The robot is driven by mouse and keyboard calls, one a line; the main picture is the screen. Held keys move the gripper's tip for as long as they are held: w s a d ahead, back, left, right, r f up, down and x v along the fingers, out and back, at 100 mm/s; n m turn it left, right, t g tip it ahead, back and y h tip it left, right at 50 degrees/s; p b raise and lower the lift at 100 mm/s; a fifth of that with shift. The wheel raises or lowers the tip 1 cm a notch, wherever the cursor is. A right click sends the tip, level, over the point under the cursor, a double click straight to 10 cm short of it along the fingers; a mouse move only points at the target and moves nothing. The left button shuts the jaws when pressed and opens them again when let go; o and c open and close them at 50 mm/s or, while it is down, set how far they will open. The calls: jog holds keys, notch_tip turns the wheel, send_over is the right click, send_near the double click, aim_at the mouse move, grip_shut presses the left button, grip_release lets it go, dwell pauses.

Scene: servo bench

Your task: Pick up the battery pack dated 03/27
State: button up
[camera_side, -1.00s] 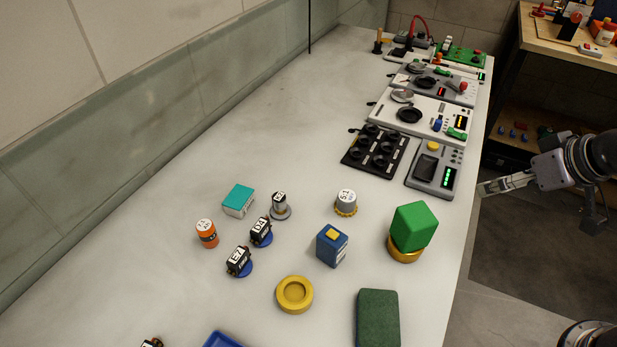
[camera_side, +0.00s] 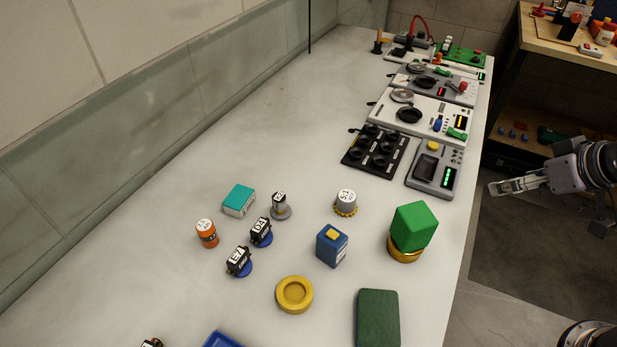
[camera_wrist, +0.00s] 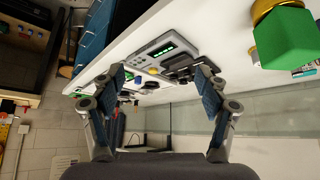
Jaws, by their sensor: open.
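A blue block with a yellow top piece and a pale label (camera_side: 332,245) stands upright on the bench (camera_side: 190,300) in the side view. A teal and white box (camera_side: 239,201) lies further back to its left. Either could be a battery pack; no 03/27 date is readable on them. My gripper (camera_side: 492,188) hangs off the bench's right edge in the side view, well apart from both. In the wrist view my gripper (camera_wrist: 162,82) has its two blue-padded fingers spread with nothing between them.
A green block (camera_side: 413,226) sits on a gold ring near the right edge. Labelled servos (camera_side: 239,261), an orange canister (camera_side: 207,233), a grey knob (camera_side: 346,200) and a yellow ring dish (camera_side: 295,294) stand around the blue block. Instrument panels (camera_side: 436,168) line the far right edge.

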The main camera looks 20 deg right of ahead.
jog(key=c, duration=0.3)
